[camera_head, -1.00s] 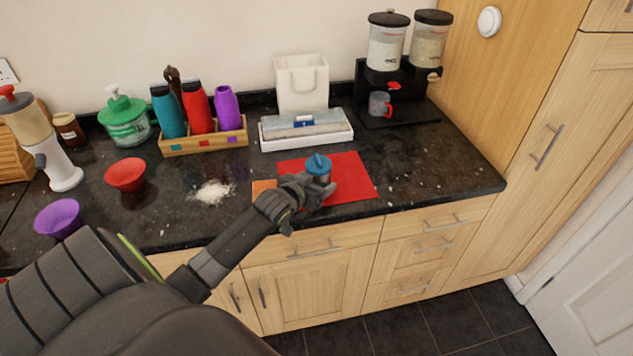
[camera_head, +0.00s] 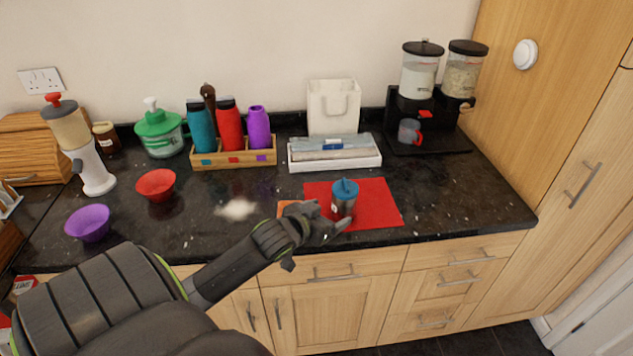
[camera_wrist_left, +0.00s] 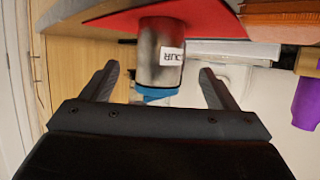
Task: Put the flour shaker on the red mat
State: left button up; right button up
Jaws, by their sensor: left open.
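The flour shaker (camera_head: 344,199) is a metal cylinder with a blue lid. It stands upright on the red mat (camera_head: 376,203) near the counter's front edge. My left gripper (camera_head: 332,226) is beside the shaker, at its lower front left in the head view. In the left wrist view the shaker (camera_wrist_left: 161,55), with a label reading "OUR", appears upside down between the spread fingers of the gripper (camera_wrist_left: 158,88), with gaps on both sides. The red mat (camera_wrist_left: 200,18) shows under its base. My right gripper is in neither view.
An orange item (camera_head: 290,207) lies at the mat's left edge. White powder (camera_head: 237,209) is spilled left of it. A white tray (camera_head: 360,163) with boxes stands behind the mat. The black dispenser stand (camera_head: 440,142) is at back right. The counter right of the mat is clear.

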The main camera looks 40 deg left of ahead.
pick_arm(q)
jog(key=shift+v, duration=2.25)
